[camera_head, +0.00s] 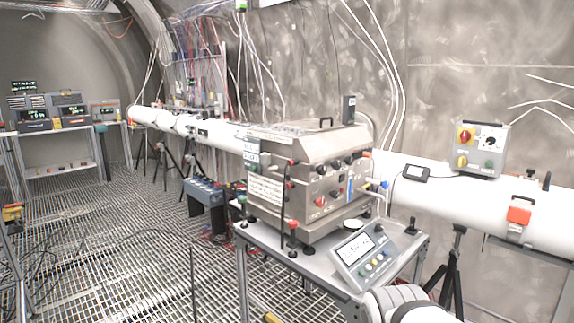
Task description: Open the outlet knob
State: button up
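A steel machine box (300,215) stands on a grey cart, with several knobs on its sides. A red knob (320,201) and several black knobs (336,166) are on its front face. Another red knob (292,225) sits low on a thin black rod at its left corner. Labels on the box are too small to read, so I cannot tell which knob is the outlet knob or whether it is open. White rounded links at the bottom edge, right of centre, look like my arm. My gripper is not in view.
The cart top (300,262) carries a tilted control panel (365,255) in front of the box. A long white pipe (450,205) runs behind it, bearing a grey switch box (480,150). A black tripod (447,275) stands at right. Grated floor (120,230) is mostly free at left.

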aim_at(335, 164)
jog(key=z, duration=0.35)
jog(key=k, duration=0.45)
jog(key=z, duration=0.8)
jog(key=k, duration=0.95)
jog(key=z, duration=0.8)
jog(key=i, duration=0.95)
jog(key=u, duration=0.35)
jog(key=i, duration=1.55)
jog(key=u, duration=1.4)
jog(key=i, duration=1.35)
jog(key=u, duration=0.85)
jog(key=k, duration=0.65)
jog(key=u, duration=0.05)
